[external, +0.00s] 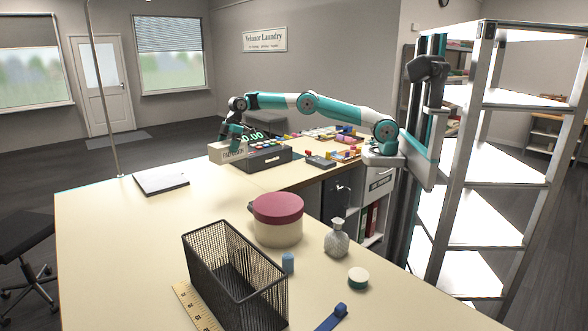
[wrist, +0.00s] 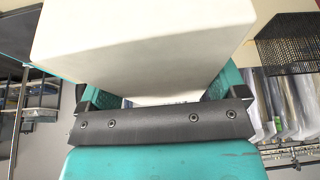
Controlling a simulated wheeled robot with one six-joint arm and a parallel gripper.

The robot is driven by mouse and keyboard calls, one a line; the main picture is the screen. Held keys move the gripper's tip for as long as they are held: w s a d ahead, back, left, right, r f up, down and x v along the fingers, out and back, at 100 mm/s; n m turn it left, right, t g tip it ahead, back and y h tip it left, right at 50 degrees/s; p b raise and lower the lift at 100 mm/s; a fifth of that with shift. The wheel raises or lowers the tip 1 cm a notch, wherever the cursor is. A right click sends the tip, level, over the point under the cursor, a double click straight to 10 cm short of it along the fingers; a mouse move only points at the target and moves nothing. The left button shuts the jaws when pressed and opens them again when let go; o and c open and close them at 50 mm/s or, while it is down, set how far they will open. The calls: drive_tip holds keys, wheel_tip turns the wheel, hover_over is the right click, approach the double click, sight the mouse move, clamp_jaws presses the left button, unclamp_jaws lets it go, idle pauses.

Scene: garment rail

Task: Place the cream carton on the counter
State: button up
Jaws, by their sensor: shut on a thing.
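In the wrist view the carton (wrist: 145,45) fills the top middle, between the teal fingers of my gripper (wrist: 155,95). The counter (external: 135,235) is a pale L-shaped top. I cannot tell whether the carton's underside touches the counter or hangs just above it.
A cash register (external: 265,155) with green digits stands right of the carton. A clipboard (external: 160,183) lies left of it. A wire basket (external: 235,280), a round box with a red lid (external: 277,218) and a glass bottle (external: 337,238) stand nearer. The counter's left middle is clear.

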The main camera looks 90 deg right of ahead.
drive_tip(key=s+d+m+h+b, duration=0.25)
drive_tip(key=s+d+m, duration=0.35)
drive_tip(key=d, duration=0.4)
drive_tip(key=s+d+m+h+b, duration=0.2)
drive_tip(key=s+d+m+b, duration=0.2)
drive_tip(key=s+d+m, duration=0.4)
drive_tip(key=s+d+m+h+b, duration=0.2)
drive_tip(key=s+d+m+b, duration=0.25)
drive_tip(key=d, duration=0.65)
drive_tip(key=shift+m, duration=0.25)
drive_tip(key=f+p, duration=0.2)
drive_tip(key=f, duration=0.8)
drive_tip(key=f+p, duration=0.2)
drive_tip(key=f, duration=0.7)
drive_tip(key=shift+w+f, duration=0.2)
drive_tip(key=shift+f, duration=0.2)
drive_tip(key=shift+f, duration=0.1)
